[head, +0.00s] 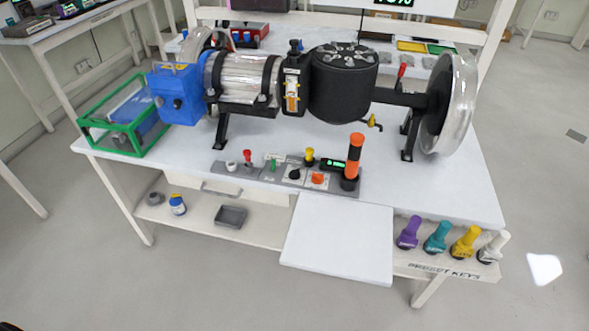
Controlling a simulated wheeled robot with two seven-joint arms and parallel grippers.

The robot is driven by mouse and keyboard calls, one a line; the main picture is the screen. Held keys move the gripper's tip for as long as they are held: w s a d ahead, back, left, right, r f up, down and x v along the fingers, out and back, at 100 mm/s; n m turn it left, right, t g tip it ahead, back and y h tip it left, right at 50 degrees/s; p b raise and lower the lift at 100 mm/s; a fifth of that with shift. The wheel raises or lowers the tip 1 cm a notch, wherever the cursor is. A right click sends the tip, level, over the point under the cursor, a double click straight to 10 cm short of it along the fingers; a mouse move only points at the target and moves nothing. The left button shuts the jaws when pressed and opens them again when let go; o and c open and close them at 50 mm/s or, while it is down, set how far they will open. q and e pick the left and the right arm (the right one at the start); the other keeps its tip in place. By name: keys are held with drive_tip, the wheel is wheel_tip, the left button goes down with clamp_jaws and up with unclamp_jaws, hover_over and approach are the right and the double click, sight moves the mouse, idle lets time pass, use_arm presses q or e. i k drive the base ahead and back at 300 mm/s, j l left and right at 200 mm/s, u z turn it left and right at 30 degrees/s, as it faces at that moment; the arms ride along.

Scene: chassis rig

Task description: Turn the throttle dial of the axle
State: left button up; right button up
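The axle assembly (245,78) lies across the white table, with a blue box at its left end, a silver cylinder, a black drum (343,85) and a clear-rimmed wheel (447,105) at its right end. In front of it is a grey control panel (262,172) with small white, red, green and yellow controls. A round black dial (294,174) sits near the panel's middle; I cannot tell whether it is the throttle dial. An orange control (317,178) and a tall orange-and-black handle (353,160) stand to its right. Neither gripper is in view.
A white board (340,238) juts out at the table front. A green-framed box (128,118) is at the table's left end. A small grey tray (230,215) lies on the shelf. The floor in front is clear.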

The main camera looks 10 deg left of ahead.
sight(294, 174)
drive_tip(key=l+u, duration=0.2)
drive_tip(key=u, duration=0.2)
drive_tip(key=l+u, duration=0.15)
drive_tip(key=u, duration=0.2)
drive_tip(key=l+u, duration=0.2)
drive_tip(key=u, duration=0.2)
